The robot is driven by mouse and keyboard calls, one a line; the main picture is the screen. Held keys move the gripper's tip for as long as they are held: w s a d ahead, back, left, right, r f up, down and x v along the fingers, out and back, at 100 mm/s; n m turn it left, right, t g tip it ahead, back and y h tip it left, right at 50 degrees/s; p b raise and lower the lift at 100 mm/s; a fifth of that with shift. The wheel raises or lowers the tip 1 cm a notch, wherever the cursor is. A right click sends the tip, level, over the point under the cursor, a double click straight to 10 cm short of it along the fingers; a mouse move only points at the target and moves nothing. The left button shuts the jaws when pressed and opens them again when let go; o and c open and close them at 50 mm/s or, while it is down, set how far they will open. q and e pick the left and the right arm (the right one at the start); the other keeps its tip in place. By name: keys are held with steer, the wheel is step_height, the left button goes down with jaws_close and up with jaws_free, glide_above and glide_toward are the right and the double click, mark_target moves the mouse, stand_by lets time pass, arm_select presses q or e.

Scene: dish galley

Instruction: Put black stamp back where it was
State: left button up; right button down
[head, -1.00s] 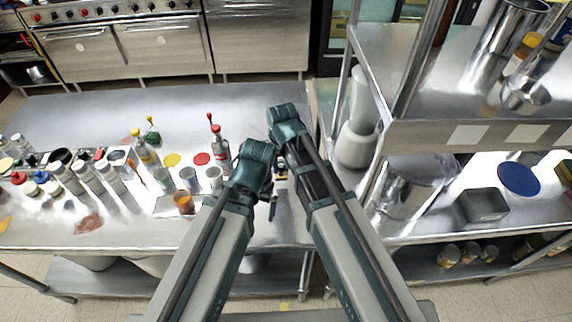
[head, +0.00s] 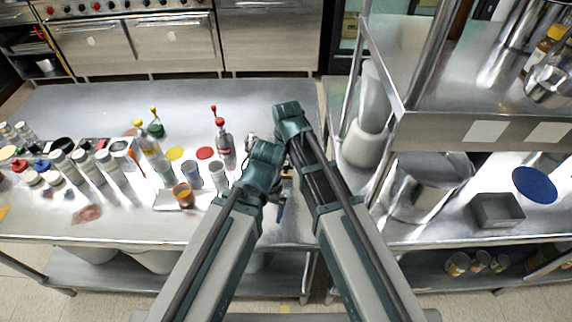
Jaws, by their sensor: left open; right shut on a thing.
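I cannot make out the black stamp in the head view. My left gripper (head: 280,210) points down over the right end of the steel table (head: 240,105), open, with its fingertips small and dark. My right gripper (head: 291,120) shows only its upper wrist part, farther back. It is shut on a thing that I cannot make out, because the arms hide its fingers.
Paint bottles (head: 105,165) crowd the table's left side. A red-tipped bottle (head: 224,143) and an orange cup (head: 184,195) stand left of my arms. The table's back is clear.

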arm_select(q)
steer(key=shift+f, duration=0.1)
arm_select(e)
steer(key=c, duration=0.7)
jaws_free()
steer(key=shift+f, duration=0.1)
steer(key=shift+o, duration=0.2)
arm_select(q)
step_height(320, 180, up, 12)
steer(key=p, duration=1.2)
arm_select(e)
step_height(320, 180, up, 12)
steer(key=s, duration=0.1)
steer(key=shift+s, duration=0.2)
steer(key=shift+d, duration=0.1)
arm_select(q)
step_height(320, 180, down, 5)
steer(key=b, duration=0.4)
steer(key=shift+b, duration=0.35)
arm_select(e)
steer(key=s+d+f+n, duration=0.1)
steer(key=s+d+f, duration=0.1)
steer(key=s, duration=0.5)
steer(key=s+d+f+g+h, duration=0.1)
steer(key=s+d, duration=0.3)
steer(key=s, duration=0.4)
steer(key=shift+f+n+g, duration=0.3)
steer(key=shift+f+n, duration=0.1)
steer(key=shift+f, duration=0.5)
